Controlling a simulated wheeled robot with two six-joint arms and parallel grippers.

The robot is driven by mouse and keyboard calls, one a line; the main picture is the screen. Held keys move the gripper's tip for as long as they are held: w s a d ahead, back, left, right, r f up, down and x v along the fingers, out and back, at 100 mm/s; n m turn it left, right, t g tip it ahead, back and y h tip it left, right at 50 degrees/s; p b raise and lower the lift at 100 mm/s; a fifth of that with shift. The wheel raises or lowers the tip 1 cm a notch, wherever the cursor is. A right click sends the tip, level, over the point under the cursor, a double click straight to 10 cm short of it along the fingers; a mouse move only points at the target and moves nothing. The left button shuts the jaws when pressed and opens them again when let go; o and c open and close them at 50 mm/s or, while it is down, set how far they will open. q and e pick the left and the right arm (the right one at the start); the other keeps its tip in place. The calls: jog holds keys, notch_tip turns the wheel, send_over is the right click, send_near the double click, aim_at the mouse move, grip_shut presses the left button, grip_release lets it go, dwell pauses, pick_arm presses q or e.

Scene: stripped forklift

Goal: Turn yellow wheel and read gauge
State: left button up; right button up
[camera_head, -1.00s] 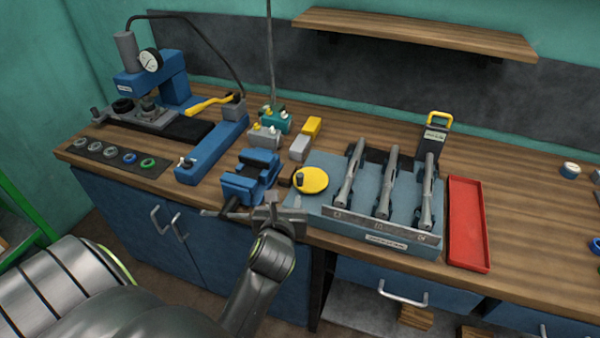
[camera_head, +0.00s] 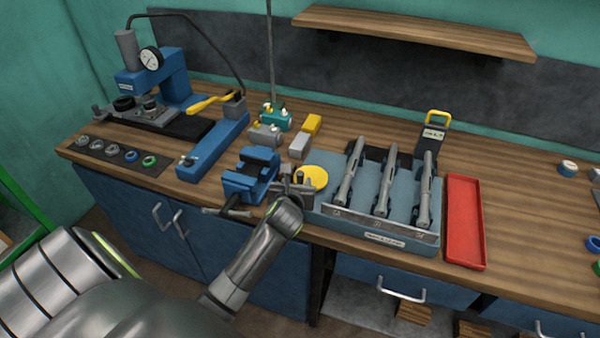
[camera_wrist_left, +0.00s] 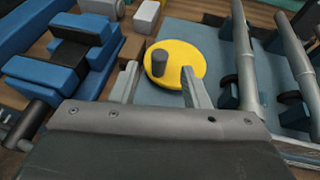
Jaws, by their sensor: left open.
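The yellow wheel (camera_head: 313,176) is a flat disc on the left end of the blue-grey rack. In the left wrist view the yellow wheel (camera_wrist_left: 185,62) shows with a dark grey knob (camera_wrist_left: 159,62) standing on its left part. My left gripper (camera_head: 297,182) is at the wheel's near left edge. In the left wrist view my left gripper (camera_wrist_left: 160,82) is open, its fingers either side of the knob in the picture; contact cannot be told. The round white gauge (camera_head: 151,58) is on the blue press at the back left; its reading is too small to tell. My right gripper is not in view.
A blue vise (camera_head: 250,176) stands just left of the wheel. Three grey cylindrical tools (camera_head: 386,180) lie on the rack (camera_head: 385,228) right of it. A red tray (camera_head: 465,222) is further right. A yellow lever (camera_head: 208,104) sits by the press.

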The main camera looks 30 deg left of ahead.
aim_at(300, 175)
pick_arm(q)
jog(key=shift+x, duration=3.25)
grip_shut()
